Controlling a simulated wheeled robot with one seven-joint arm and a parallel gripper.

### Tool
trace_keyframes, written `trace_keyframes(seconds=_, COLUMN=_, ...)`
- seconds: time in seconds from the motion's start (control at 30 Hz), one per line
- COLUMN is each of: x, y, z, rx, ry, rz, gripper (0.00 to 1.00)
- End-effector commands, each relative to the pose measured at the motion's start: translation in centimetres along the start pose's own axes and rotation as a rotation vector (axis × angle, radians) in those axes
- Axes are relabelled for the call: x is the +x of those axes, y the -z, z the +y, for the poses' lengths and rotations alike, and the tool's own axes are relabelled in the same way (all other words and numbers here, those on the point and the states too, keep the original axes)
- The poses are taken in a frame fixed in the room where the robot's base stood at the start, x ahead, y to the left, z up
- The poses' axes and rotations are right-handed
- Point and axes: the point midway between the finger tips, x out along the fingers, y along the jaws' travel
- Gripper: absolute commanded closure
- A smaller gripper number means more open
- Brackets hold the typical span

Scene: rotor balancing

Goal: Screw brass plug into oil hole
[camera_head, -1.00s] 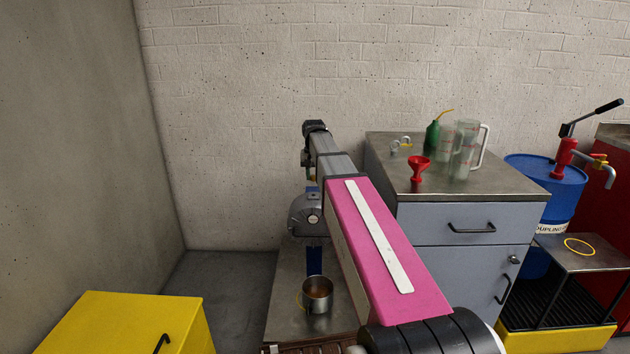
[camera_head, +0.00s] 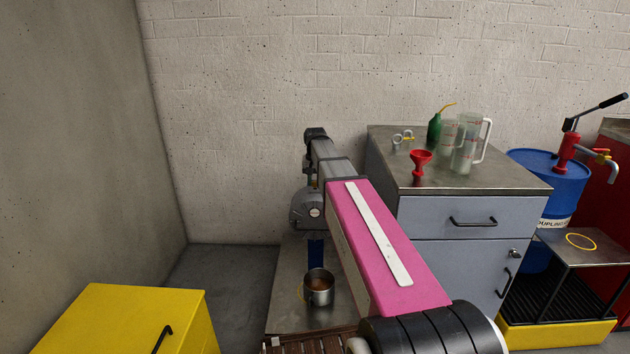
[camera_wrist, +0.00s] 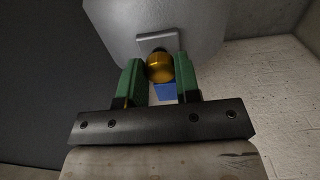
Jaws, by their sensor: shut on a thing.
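In the wrist view the brass plug (camera_wrist: 160,68) sits between the two green fingertips of my gripper (camera_wrist: 160,76), which is shut on it. Behind the plug is the rounded grey housing (camera_wrist: 120,25) with a raised pad (camera_wrist: 156,40). The plug's far end meets a dark spot at the pad's lower edge. I cannot tell whether it is in the oil hole, which is hidden. In the head view the grey housing (camera_head: 303,208) stands on a blue support (camera_head: 315,250), below the far end of my arm. My fingers and the plug cannot be made out there.
A metal cup (camera_head: 319,290) stands on the metal bench (camera_head: 290,312) before the housing. A grey cabinet (camera_head: 450,225) at right bears a red funnel (camera_head: 420,162), a green oil can (camera_head: 434,135) and clear jugs (camera_head: 468,150). A yellow cabinet (camera_head: 120,325) is at lower left.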

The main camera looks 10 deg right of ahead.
Motion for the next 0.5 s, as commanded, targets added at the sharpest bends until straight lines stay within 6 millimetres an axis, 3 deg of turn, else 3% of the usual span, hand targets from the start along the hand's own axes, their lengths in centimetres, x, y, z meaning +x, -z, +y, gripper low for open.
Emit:
trace_keyframes(seconds=0.17, x=-0.01, y=0.01, z=0.01, rx=-0.113, ry=0.000, rz=0.000, gripper=0.96)
trace_keyframes(seconds=0.5, x=-0.01, y=0.04, z=0.05, rx=-0.511, ry=0.000, rz=0.000, gripper=0.96)
